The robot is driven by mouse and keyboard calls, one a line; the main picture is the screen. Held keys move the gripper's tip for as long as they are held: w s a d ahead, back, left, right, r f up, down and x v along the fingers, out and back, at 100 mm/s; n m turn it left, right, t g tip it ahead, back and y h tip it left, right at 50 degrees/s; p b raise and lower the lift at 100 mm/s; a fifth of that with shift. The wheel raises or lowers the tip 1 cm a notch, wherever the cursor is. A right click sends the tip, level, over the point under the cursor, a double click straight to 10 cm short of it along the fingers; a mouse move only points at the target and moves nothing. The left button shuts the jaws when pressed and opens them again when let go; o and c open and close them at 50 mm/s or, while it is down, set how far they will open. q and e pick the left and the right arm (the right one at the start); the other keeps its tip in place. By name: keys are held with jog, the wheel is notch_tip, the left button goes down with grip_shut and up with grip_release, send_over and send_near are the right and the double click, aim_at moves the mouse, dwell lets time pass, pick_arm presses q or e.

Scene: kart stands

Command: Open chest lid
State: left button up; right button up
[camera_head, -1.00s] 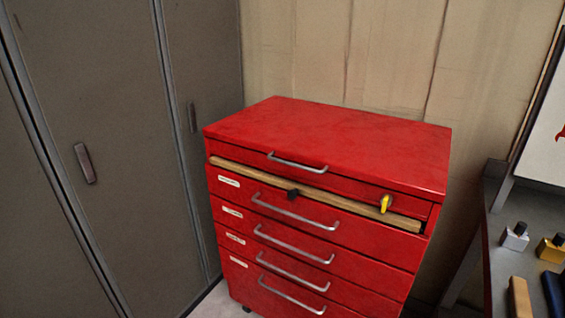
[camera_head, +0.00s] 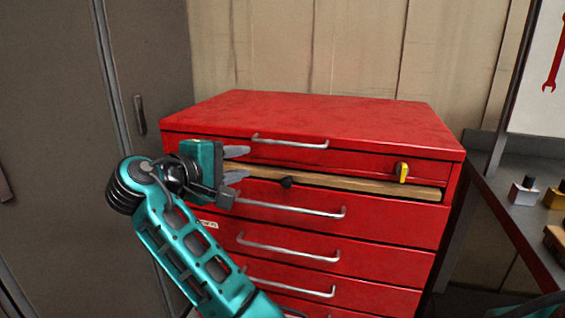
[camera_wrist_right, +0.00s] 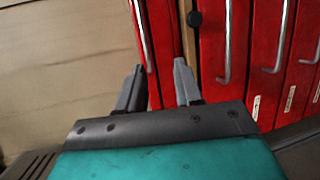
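The red tool chest (camera_head: 380,215) stands against the wall, its lid (camera_head: 320,115) down flat. A silver lid handle (camera_head: 290,143) is on the lid's front edge; it also shows in the right wrist view (camera_wrist_right: 145,40). A yellow latch (camera_head: 402,173) sits on the front at the right. My right gripper (camera_head: 238,164) is open and empty, in front of the chest's upper left, left of and slightly below the lid handle. In the right wrist view its fingers (camera_wrist_right: 157,75) point at the front near the handle; contact cannot be told. My left gripper is not in view.
A wooden strip (camera_head: 350,183) with a black knob (camera_head: 287,182) runs below the lid front. Several drawers with silver handles (camera_head: 290,247) are below. A grey locker (camera_head: 60,130) stands left. A workbench (camera_head: 500,190) with small bottles (camera_head: 524,191) is close on the right.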

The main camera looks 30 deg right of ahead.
aim_at(286, 143)
jog(key=shift+m+g+h, duration=0.3)
jog(key=shift+m+g, duration=0.3)
jog(key=d, duration=0.4)
jog(key=w+d+b, duration=0.1)
jog(key=d, duration=0.3)
jog(key=w+d+b, duration=0.1)
jog(key=d, duration=0.2)
jog(key=shift+w+d+r, duration=0.15)
jog(key=shift+w+d, duration=0.05)
jog(key=shift+d, duration=0.2)
grip_shut()
dwell(0.5)
